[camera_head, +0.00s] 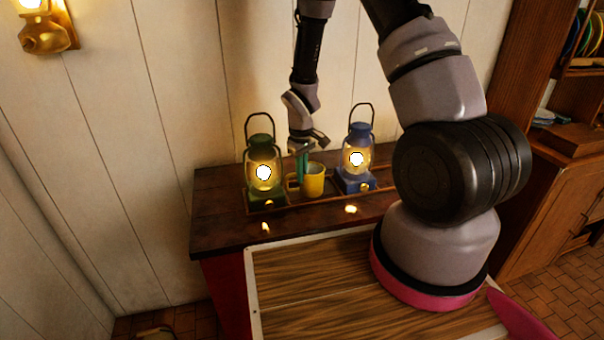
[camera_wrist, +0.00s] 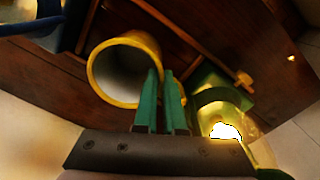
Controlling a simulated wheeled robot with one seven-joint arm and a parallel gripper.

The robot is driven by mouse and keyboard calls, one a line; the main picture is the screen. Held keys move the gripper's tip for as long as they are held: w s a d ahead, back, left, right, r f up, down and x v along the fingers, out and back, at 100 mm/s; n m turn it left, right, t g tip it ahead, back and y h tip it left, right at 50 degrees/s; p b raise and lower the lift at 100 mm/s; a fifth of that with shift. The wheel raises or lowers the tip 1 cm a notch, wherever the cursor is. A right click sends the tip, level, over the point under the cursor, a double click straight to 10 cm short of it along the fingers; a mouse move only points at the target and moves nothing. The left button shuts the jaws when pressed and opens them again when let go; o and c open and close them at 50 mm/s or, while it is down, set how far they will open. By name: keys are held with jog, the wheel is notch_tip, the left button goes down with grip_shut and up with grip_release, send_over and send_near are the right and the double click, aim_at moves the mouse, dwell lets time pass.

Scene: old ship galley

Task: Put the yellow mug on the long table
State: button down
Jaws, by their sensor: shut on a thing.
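The yellow mug (camera_head: 316,183) stands upright between two lanterns on a dark wooden top, its handle to the left. In the wrist view the mug (camera_wrist: 103,88) shows its open mouth and pale inside. My gripper (camera_head: 302,152) reaches down from above to the mug's handle side. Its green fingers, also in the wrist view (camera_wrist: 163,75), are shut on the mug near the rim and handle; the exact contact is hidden. I cannot tell which surface is the long table.
A green lantern (camera_head: 262,168) stands close left of the mug and a blue lantern (camera_head: 357,160) close right, both lit. A low wooden rail (camera_wrist: 183,28) runs beside the mug. The dark top (camera_head: 222,213) is clear at its left end. A plank wall stands behind.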

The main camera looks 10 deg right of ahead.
jog(key=c, duration=1)
grip_release()
notch_tip(320, 180, up, 23)
jog(key=s+d+m+t, duration=0.2)
jog(key=m, duration=0.1)
jog(key=s+d+r+m+t+y, duration=0.1)
jog(key=s+d+r+m+t, duration=0.1)
jog(key=s+r, duration=0.6)
jog(key=s+d+r+m+t+y, duration=0.1)
jog(key=s+r+m+t, duration=0.2)
jog(key=s+r, duration=0.6)
jog(key=shift+s+d+r+m, duration=0.2)
jog(key=shift+d+r+m, duration=0.2)
jog(key=shift+r+m, duration=0.65)
jog(key=shift+o, duration=1.1)
jog(key=shift+s, duration=0.25)
